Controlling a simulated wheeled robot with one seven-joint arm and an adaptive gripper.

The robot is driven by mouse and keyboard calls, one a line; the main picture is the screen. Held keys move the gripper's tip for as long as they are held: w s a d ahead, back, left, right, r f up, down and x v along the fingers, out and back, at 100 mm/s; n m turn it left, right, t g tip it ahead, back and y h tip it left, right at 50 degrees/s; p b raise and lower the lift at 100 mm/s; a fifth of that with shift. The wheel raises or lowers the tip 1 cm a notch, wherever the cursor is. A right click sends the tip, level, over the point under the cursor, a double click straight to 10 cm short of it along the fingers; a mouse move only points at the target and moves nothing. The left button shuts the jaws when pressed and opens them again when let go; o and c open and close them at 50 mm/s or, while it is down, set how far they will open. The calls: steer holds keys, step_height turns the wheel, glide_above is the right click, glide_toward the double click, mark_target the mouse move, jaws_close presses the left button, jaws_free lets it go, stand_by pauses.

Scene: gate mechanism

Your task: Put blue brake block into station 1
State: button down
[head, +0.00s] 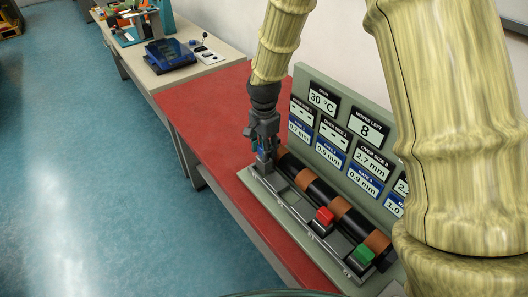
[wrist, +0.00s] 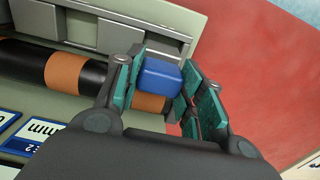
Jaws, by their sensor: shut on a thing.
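My gripper (head: 265,150) is at the far end of the grey gate mechanism, over the red table. It is shut on the blue brake block (wrist: 160,78), which sits between the two teal-padded fingers in the wrist view. In the head view the block is mostly hidden by the fingers. The block is close to the dark roller and its far orange band (wrist: 150,102). I cannot tell whether it touches the station below it. A red block (head: 324,216) and a green block (head: 364,254) stand on stations farther along the row.
A dark roller with orange bands (head: 340,206) runs beside the stations. An upright panel (head: 350,130) with readouts, including "30 °C" and "8", stands behind it. The red table (head: 210,115) is clear to the left. Another table (head: 215,64) with devices stands beyond.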

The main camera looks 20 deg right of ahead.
steer(key=shift+f+p, duration=0.35)
steer(key=shift+f, duration=0.85)
steer(key=shift+f, duration=0.2)
steer(key=c, duration=0.9)
jaws_free()
steer(key=shift+r, duration=0.2)
steer(key=shift+r+b, duration=1.4)
steer(key=shift+r, duration=4.6)
